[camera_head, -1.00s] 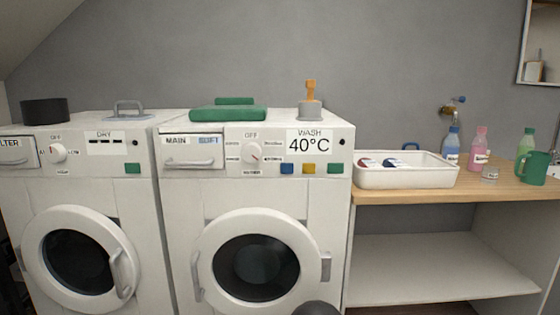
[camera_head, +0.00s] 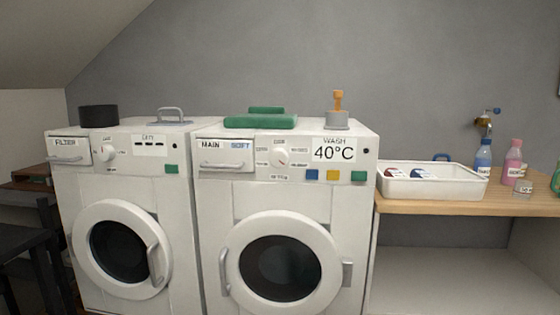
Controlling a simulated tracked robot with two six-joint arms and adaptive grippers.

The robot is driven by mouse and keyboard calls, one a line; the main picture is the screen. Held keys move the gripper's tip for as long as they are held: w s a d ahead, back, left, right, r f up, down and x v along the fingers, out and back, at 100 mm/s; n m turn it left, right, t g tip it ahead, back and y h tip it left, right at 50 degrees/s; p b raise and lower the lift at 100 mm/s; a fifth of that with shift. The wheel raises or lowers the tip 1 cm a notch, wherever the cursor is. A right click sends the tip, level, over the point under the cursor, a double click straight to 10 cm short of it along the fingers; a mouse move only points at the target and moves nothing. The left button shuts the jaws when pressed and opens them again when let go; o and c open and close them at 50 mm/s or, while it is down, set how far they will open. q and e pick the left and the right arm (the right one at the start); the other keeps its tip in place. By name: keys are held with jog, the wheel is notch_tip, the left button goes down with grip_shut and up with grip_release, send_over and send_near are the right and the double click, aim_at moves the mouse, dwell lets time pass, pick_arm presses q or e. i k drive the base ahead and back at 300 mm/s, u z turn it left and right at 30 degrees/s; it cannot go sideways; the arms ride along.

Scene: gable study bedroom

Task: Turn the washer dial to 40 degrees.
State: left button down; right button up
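The washer (camera_head: 215,210) is the white machine in the middle, with a round door below its panel. Its white dial (camera_head: 281,157) sits mid-panel with small labels around it, too small to read surely apart from OFF in the earlier frame. A display (camera_head: 333,150) to the right of the dial reads WASH 40°C. Blue, yellow and green buttons sit below the display. The washer door (camera_head: 335,262) looks shut. Neither of my grippers shows in the current head view, and nothing is touching the dial.
A dryer (camera_head: 185,215) stands left of the washer. A wooden counter (camera_head: 440,207) at right bears a white tray (camera_head: 430,192) and bottles. Dark furniture (camera_head: 30,245) stands at far left.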

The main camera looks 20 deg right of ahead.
aim_at(278, 159)
jog(key=z, duration=0.05)
jog(key=i, duration=1)
jog(key=u, duration=0.05)
